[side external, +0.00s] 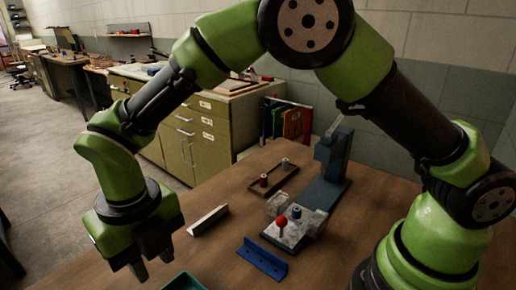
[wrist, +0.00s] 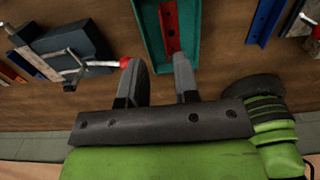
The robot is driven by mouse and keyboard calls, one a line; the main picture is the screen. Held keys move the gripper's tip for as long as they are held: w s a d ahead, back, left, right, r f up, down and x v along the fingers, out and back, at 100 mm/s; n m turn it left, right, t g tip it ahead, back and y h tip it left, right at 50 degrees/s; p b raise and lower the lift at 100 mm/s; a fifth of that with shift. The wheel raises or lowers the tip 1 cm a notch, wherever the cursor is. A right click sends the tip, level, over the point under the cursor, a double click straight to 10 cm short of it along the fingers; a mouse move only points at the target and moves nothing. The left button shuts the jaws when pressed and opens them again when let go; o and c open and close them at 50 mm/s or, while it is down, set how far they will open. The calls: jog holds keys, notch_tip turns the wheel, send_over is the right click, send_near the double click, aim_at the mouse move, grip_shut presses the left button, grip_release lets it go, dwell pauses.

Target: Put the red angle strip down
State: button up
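The red angle strip (wrist: 171,22) lies in a teal tray (wrist: 195,38) in the wrist view, with holes along it. Its near end is close to my fingertips. My gripper (wrist: 162,62) is open, its two fingers apart with nothing seen between them. In the side view my gripper (side external: 152,264) hangs low at the front left, by the teal tray (side external: 183,283), whose rim only just shows at the bottom edge. The strip cannot be seen in the side view.
A blue angle strip (side external: 262,259) and a pale angle strip (side external: 208,220) lie on the wooden table. A fixture with a red knob (side external: 281,221), a grey-blue press (side external: 333,160) and a small wooden tray (side external: 284,168) stand beyond. Bare tabletop lies between them.

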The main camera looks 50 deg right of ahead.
jog(key=s+d+r+m+t+y, duration=0.2)
jog(key=s+d+r+m+t, duration=0.1)
jog(key=d+r+m, duration=1.2)
jog(key=s+d+r+m+t, duration=0.1)
jog(key=s+m, duration=0.5)
jog(key=m, duration=0.6)
jog(key=s+d+r+m+t, duration=0.1)
jog(key=s+d+m+t, duration=0.2)
jog(key=m, duration=1)
jog(key=s+d, duration=0.2)
jog(key=s, duration=0.1)
jog(key=shift+d+r, duration=0.2)
jog(key=shift+r, duration=0.05)
